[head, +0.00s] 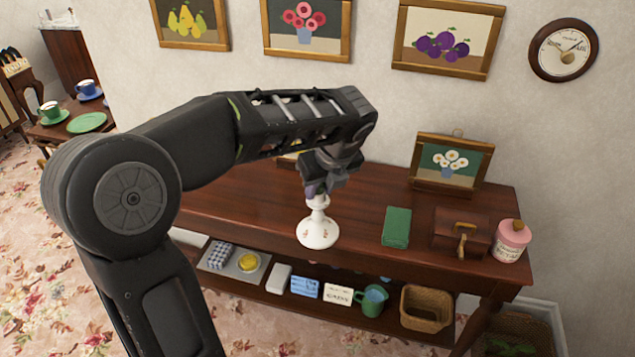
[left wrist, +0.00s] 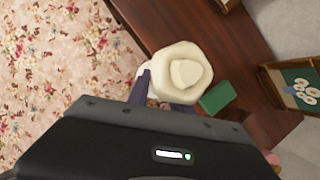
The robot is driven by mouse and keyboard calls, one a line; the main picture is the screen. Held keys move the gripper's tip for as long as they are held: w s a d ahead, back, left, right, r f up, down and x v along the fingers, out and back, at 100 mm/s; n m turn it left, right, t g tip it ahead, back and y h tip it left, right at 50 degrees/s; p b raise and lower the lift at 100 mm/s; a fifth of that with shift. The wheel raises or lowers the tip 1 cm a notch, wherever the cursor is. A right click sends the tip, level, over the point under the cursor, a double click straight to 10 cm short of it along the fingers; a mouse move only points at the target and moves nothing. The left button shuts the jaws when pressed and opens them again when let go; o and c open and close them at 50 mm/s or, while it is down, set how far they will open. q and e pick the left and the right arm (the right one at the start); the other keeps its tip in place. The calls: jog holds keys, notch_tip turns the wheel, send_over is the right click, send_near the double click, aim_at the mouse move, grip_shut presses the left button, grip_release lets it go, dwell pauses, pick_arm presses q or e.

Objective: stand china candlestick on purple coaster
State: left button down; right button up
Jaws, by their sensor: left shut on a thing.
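The china candlestick (head: 318,232) is white with small reddish flower marks and a wide round base. It is upright at the front edge of the dark wooden table. My left gripper (head: 317,188) is shut on its upper part from above. I cannot tell whether the base touches the tabletop. In the left wrist view the candlestick (left wrist: 184,54) appears as a cream round shape between the fingers, overlapping the table's edge. I do not make out the purple coaster in either view; the arm hides part of the table. My right gripper is not in view.
A lower shelf holds a basket (head: 426,308) and a green mug (head: 373,300).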

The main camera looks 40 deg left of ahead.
pick_arm(q)
jog(key=shift+d+f+n, duration=0.45)
jog(key=shift+f+n, duration=0.1)
jog(key=shift+n, duration=0.05)
jog(key=d+f+n+g+h, duration=0.1)
jog(key=d+f+n+g, duration=0.1)
jog(key=d+f+n, duration=0.3)
jog(key=d+f+n+g+h, duration=0.1)
jog(key=d+f+n, duration=0.4)
jog(key=f+n, duration=0.5)
jog(key=d+f+n+g+h, duration=0.2)
jog(key=d+f+n+g, duration=0.2)
jog(key=f+n, duration=0.4)
jog(key=shift+w+d+f, duration=0.25)
jog(key=shift+d+f, duration=0.15)
jog(key=shift+f, duration=0.05)
